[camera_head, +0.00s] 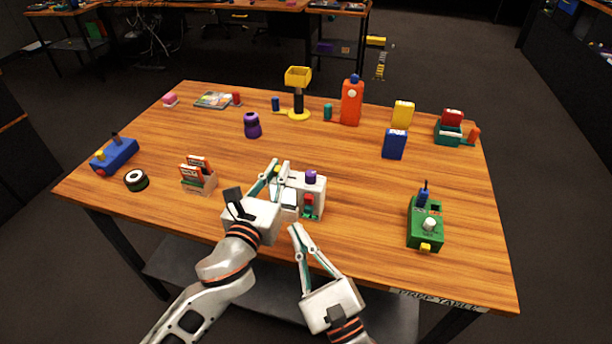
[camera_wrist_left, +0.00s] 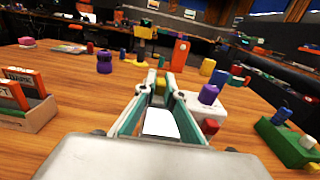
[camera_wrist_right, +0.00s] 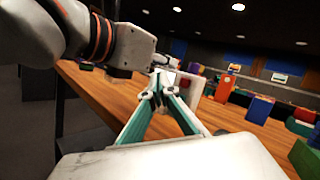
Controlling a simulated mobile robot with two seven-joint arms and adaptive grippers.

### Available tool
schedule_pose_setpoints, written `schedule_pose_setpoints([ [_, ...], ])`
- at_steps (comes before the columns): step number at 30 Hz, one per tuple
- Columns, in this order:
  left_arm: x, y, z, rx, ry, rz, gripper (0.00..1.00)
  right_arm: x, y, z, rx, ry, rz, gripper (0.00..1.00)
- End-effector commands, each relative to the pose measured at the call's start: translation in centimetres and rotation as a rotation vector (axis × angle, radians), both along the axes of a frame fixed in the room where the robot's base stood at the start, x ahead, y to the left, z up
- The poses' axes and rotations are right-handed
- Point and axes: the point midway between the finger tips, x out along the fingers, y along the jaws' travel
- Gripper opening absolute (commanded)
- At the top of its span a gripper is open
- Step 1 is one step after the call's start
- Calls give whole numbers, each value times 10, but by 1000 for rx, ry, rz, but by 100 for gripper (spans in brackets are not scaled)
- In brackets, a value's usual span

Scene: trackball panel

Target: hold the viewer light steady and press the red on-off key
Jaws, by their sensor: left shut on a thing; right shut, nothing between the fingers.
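The viewer light looks to be the white box (camera_head: 317,189) near the table's front edge, with a purple knob (camera_head: 311,176) on top and a red key (camera_head: 308,199) on its front. In the left wrist view the box (camera_wrist_left: 222,106) shows to the right of the fingers, with the purple knob (camera_wrist_left: 209,94) and red key (camera_wrist_left: 210,126). My right gripper (camera_head: 295,229) is shut and empty, in front of and below the box, apart from the red key.
A card holder (camera_head: 203,185) stands left of my left gripper. A green box (camera_head: 424,236) with a white knob stands to the right. A blue box (camera_head: 394,144), an orange bottle (camera_head: 352,103) and a yellow lamp (camera_head: 298,95) stand farther back. The table between box and green box is clear.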

Motion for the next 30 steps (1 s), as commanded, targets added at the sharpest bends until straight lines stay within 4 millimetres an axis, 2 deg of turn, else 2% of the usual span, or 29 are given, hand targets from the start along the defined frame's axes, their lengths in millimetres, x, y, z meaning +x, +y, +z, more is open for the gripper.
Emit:
schedule_pose_setpoints([
  [5, 0, 0, -1, 0, 1, 0, 0, -5, -2, 0, 0, 0, 1, 0],
  [30, 0, 0, -1, 0, 1, 0, 0, -60, -28, 5, -1, 0, 1, 0],
])
